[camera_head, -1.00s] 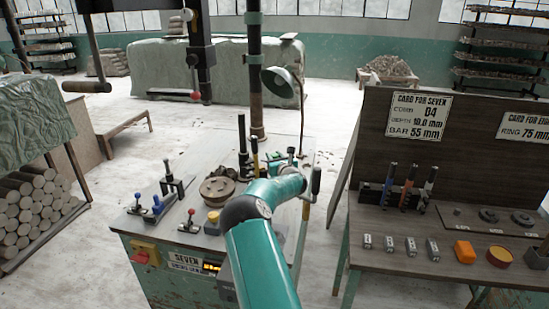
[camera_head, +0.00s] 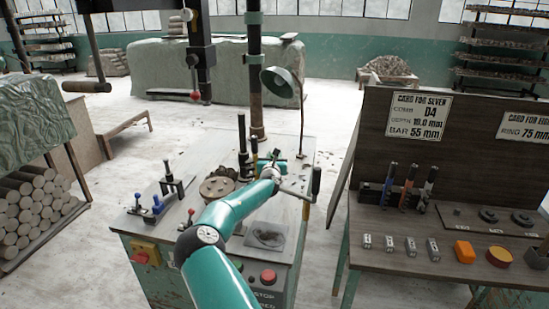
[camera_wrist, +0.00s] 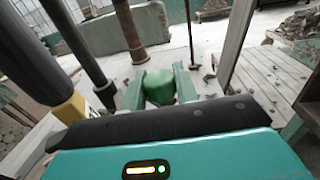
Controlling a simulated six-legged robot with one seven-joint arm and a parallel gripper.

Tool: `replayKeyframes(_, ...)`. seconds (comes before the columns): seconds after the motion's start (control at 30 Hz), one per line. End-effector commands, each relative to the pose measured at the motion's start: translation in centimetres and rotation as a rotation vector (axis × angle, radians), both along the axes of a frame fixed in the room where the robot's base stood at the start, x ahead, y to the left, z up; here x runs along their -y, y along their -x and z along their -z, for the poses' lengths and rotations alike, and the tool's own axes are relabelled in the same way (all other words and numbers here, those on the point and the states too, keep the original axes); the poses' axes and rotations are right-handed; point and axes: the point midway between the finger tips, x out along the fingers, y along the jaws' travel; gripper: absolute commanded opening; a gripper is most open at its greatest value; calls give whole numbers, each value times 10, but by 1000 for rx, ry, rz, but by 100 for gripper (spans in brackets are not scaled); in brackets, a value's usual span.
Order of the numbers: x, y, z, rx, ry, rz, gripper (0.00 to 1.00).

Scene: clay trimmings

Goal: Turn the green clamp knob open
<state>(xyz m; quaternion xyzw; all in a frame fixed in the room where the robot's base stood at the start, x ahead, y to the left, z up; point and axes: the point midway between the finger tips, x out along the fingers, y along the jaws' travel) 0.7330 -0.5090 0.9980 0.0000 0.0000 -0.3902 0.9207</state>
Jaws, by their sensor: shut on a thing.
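The green clamp knob (camera_wrist: 160,90) sits between the two green fingers of my gripper (camera_wrist: 158,74) in the wrist view. The fingers are shut on it, one on each side, and its rounded top shows between them. In the head view my teal arm reaches over the machine table (camera_head: 205,150) to its back right part, near two dark upright posts. My wrist mostly covers the knob there. I cannot tell from the frames how far the knob is turned.
A black post with a yellow base (camera_wrist: 70,108) stands close left of my gripper. A lamp (camera_head: 280,82) rises behind. A crank handle (camera_head: 315,183) is at the table's right edge.

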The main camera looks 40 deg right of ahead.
Motion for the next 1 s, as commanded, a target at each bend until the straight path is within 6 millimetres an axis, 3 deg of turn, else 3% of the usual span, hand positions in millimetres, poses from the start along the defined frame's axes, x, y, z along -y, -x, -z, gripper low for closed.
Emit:
replayKeyframes(0.3, 0, 0, 0, 1, 1, 1, 7)
replayKeyframes(0.33, 0, 0, 0, 1, 1, 1, 34)
replayKeyframes(0.43, 0, 0, 0, 0, 0, 1, 51)
replayKeyframes(0.77, -2, 1, 0, 0, 0, 1, 51)
replayKeyframes(1.0, -20, 18, -1, 0, 0, 1, 51)
